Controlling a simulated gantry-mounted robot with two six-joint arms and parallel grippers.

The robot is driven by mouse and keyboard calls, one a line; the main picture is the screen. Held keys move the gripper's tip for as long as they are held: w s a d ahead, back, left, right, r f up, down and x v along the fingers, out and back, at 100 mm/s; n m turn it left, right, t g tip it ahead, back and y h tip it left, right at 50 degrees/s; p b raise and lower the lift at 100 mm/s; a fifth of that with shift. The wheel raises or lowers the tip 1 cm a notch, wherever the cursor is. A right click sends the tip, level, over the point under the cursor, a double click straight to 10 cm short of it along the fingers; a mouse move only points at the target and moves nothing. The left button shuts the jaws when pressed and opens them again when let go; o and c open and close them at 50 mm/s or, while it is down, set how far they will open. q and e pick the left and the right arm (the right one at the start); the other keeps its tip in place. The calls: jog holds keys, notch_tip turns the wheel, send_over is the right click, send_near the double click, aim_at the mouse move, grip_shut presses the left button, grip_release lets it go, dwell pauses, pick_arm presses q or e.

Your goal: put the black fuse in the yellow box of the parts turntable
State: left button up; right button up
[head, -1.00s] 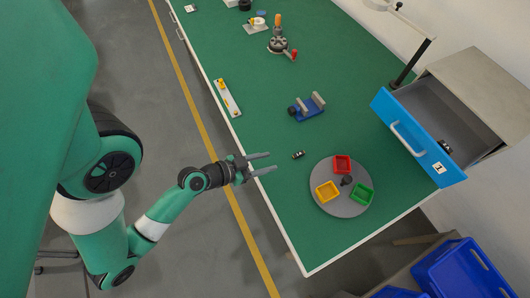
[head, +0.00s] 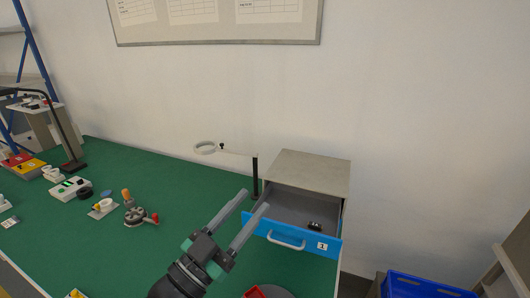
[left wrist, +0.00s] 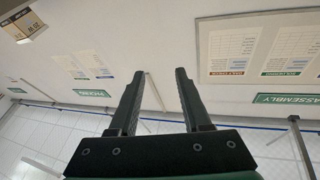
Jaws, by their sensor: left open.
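My left gripper (head: 254,200) is open with nothing between its fingers, raised in front of the open drawer in the head view. It also shows open and empty in the left wrist view (left wrist: 160,74), facing upper walls and signs. A small dark part (head: 315,225) lies inside the drawer; it is too small to tell whether it is a fuse. Only the top edge of the grey parts turntable (head: 281,292) shows at the bottom, with part of its red box (head: 254,293). The yellow box is out of view. My right gripper is not in view.
A grey cabinet (head: 312,172) has its blue-fronted drawer (head: 292,240) pulled out. A fixture with an orange handle (head: 130,207) and several parts stand on the green table (head: 190,190). A blue crate (head: 425,289) sits at lower right.

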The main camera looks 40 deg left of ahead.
pick_arm(q)
jog(key=s+d+r+t+h, duration=0.1)
jog(key=s+d+r+t, duration=0.1)
jog(key=r, duration=0.6)
jog(key=s+d+r+t+h, duration=0.1)
jog(key=s+d+r+t, duration=0.1)
jog(key=d+r, duration=0.2)
jog(key=s+d+r+t+h, duration=0.1)
jog(key=d+r, duration=0.3)
jog(key=r, duration=0.7)
jog(key=shift+s+r+n+t, duration=0.3)
jog(key=shift+s+r+t, duration=0.05)
jog(key=shift+s+t, duration=0.05)
jog(key=shift+o, duration=0.6)
jog(key=shift+w, duration=0.1)
